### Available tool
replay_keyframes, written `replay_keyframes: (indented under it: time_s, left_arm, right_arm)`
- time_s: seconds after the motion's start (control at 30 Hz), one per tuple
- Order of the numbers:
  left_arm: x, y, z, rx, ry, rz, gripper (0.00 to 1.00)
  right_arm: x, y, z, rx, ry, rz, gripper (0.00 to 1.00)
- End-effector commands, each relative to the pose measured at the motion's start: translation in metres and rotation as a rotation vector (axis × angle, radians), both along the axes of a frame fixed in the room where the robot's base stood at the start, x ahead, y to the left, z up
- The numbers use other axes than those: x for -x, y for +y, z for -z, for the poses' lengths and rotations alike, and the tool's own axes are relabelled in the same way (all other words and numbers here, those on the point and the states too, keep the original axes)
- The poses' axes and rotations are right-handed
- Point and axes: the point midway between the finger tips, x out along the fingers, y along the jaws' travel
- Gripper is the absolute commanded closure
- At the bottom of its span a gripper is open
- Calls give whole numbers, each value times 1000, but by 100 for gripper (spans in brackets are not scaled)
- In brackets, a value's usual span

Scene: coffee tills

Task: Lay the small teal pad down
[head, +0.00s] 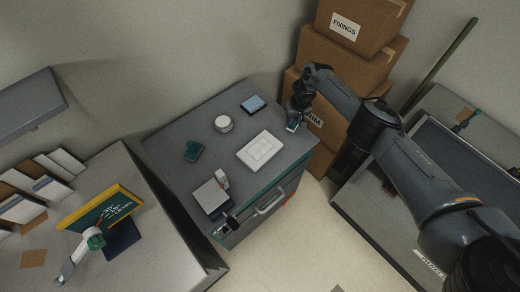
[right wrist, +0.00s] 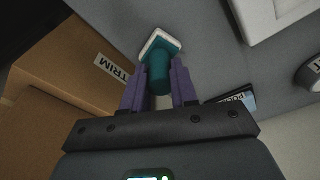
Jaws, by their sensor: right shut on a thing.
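My right gripper (head: 293,117) is over the back right part of the grey cabinet top (head: 240,178). In the right wrist view its purple fingers (right wrist: 160,95) are shut on the teal stem of a small teal pad (right wrist: 159,50) with a white edge. The pad also shows in the head view (head: 291,126), just below the fingers. I cannot tell whether it touches the cabinet top. Another teal piece (head: 193,151) lies at the left of the cabinet top. My left gripper is not in view.
A white panelled tray (head: 261,151), a white round tub (head: 223,124), a blue-faced flat item (head: 253,104) and a white-topped box (head: 210,195) are on the cabinet. Cardboard boxes (head: 345,48) are stacked close behind my right arm. Some cabinet top between the items is bare.

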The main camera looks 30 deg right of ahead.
Motion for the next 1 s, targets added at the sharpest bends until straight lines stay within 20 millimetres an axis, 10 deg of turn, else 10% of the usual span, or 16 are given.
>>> replay_keyframes:
  time_s: [0.07,0.1,0.27,0.67,1.0]
  left_arm:
    - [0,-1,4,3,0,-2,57]
    - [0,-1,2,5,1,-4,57]
    - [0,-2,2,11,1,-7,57]
    - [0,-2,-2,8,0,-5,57]
    - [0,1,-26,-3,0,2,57]
  right_arm:
    - [0,0,4,0,0,0,97]
    - [0,0,2,0,0,0,68]
    - [0,0,2,0,0,0,43]
    - [1,-1,-3,1,0,0,43]
    - [6,1,-47,0,-1,-1,43]
